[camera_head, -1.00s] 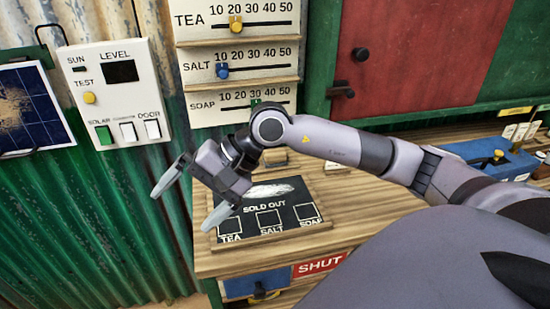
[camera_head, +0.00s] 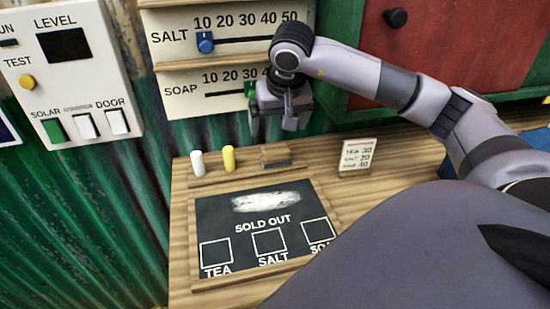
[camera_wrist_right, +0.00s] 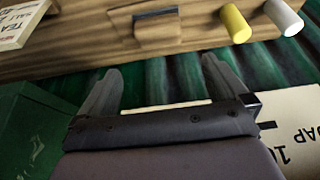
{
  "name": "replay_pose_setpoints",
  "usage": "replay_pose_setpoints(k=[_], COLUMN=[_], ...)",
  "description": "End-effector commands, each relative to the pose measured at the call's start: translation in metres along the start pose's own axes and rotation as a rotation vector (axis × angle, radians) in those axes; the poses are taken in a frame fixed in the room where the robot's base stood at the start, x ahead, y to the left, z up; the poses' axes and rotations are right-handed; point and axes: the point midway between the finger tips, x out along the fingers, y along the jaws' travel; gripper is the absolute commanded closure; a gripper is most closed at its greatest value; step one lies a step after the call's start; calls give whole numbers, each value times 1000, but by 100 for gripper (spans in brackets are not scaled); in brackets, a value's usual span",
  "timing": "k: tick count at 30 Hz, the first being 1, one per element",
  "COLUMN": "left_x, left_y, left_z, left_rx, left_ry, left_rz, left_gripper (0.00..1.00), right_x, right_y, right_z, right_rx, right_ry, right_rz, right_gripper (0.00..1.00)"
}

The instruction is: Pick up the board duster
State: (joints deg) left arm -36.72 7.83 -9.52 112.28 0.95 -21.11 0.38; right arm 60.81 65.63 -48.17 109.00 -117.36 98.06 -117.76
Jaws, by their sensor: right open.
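The board duster (camera_head: 275,155) is a small block with a wooden top and a darker grey side. It lies on the wooden ledge behind the black "SOLD OUT" board (camera_head: 215,215), right of two chalks. The right wrist view shows the duster (camera_wrist_right: 157,32) beyond the fingertips. My right gripper (camera_head: 276,122) is open and empty, a little above and behind the duster, in front of the wall. In the right wrist view my fingers (camera_wrist_right: 160,75) are spread, with the duster roughly in line with the gap and apart from them. My left gripper is not in view.
A white chalk (camera_head: 198,163) and a yellow chalk (camera_head: 229,158) stand left of the duster. A small price card (camera_head: 357,155) stands to its right. The SOAP slider panel (camera_head: 205,95) is on the wall close behind my gripper.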

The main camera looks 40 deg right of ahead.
Motion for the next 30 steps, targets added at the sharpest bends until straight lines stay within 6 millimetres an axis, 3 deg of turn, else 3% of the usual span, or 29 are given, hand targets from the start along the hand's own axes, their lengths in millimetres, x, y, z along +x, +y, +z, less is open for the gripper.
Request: replay_pose_setpoints(k=[1,6,14,22,30], left_x=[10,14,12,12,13], left_y=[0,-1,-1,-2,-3], left_z=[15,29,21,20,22], left_rx=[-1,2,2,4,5], left_ry=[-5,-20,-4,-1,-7], left_rz=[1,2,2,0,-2], left_gripper=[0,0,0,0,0], right_x=[16,26,49,88,97], right_y=[0,0,0,0,0], right_z=[6,11,11,10,9], right_rx=[0,1,2,1,1], right_ry=[2,2,-1,-2,1], right_rz=[-2,-3,-2,-2,-3], right_gripper=[0,0,0,0,0])
